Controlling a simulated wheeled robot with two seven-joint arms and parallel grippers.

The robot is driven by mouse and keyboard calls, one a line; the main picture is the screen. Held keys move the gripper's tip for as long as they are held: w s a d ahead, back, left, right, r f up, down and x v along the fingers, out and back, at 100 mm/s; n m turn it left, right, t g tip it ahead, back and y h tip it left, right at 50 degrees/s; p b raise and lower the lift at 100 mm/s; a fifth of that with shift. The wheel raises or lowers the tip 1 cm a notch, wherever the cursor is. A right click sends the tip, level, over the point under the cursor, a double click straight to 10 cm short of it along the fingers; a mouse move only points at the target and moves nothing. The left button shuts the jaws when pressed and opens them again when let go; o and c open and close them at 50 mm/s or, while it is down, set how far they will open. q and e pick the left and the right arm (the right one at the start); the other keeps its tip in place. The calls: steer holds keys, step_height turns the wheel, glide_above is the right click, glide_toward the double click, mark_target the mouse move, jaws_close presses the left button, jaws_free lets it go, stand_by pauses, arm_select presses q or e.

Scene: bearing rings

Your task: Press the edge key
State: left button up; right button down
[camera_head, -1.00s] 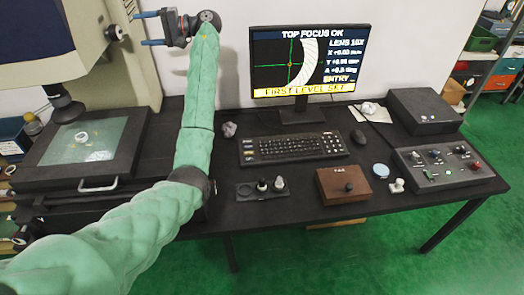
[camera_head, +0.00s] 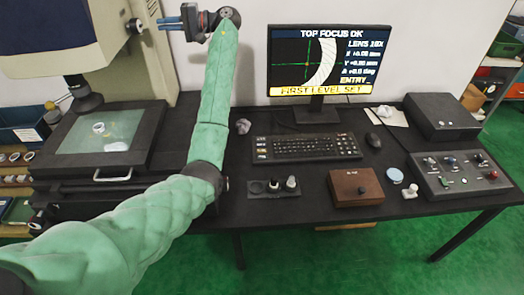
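The monitor (camera_head: 316,62) stands at the back and reads "TOP FOCUS OK", with a yellow bar "FIRST LEVEL SET". A black keyboard (camera_head: 307,148) lies in front of it. A control box (camera_head: 466,176) with several knobs and buttons is at the right. I cannot read which key is the edge key. My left gripper (camera_head: 170,24), with blue fingers, is raised at the upper left beside the microscope, far from the keyboard and control box. Its fingers are close together with nothing visible between them. My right gripper is not in view.
The measuring stage (camera_head: 146,122) with a small ring (camera_head: 99,128) on its glass is at the left.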

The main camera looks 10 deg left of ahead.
arm_select(q)
jaws_close()
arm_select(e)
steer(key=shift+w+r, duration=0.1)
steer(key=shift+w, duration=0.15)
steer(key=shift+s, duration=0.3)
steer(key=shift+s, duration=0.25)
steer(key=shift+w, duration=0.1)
